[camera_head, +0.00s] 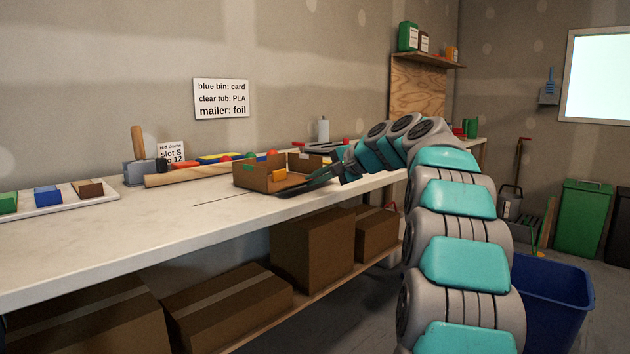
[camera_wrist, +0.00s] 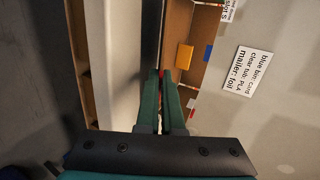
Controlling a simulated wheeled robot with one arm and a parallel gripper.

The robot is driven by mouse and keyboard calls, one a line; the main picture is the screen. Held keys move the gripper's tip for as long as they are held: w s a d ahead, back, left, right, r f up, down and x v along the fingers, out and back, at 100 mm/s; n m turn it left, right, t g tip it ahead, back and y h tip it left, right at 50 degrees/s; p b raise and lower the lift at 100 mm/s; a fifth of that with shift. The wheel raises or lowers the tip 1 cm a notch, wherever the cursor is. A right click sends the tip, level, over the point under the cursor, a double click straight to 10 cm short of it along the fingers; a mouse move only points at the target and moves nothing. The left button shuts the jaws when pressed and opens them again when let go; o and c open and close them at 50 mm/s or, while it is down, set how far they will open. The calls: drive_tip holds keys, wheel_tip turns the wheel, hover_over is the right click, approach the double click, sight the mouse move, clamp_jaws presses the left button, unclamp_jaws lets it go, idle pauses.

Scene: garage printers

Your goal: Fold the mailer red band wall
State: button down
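The mailer (camera_head: 258,177) is an open brown cardboard box on the white workbench, with a green patch on one inner face and some walls standing. A flap seems to lie out flat toward the bench's front edge, partly behind my gripper. My gripper (camera_head: 287,193) is low at the mailer's front right side, close above the bench top. In the wrist view, my gripper's green fingers (camera_wrist: 163,74) are together, with a little red showing at their tips. A mailer wall (camera_wrist: 176,35) with yellow and blue patches shows beside them. I cannot make out the whole red band wall.
A cardboard tube (camera_head: 185,175) and a grey block with a wooden handle (camera_head: 138,160) lie left of the mailer. A white tray (camera_head: 60,205) with coloured blocks is farther left. Boxes (camera_head: 312,248) fill the lower shelf. A blue bin (camera_head: 550,300) stands right.

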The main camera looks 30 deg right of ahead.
drive_tip(key=shift+a+f, duration=0.1)
drive_tip(key=shift+f, duration=0.15)
drive_tip(key=c, duration=1.5)
unclamp_jaws()
drive_tip(key=shift+o, duration=0.9)
drive_tip(key=v, duration=0.7)
drive_tip(key=shift+s+d, duration=0.2)
drive_tip(key=shift+s, duration=0.15)
drive_tip(key=shift+r, duration=0.15)
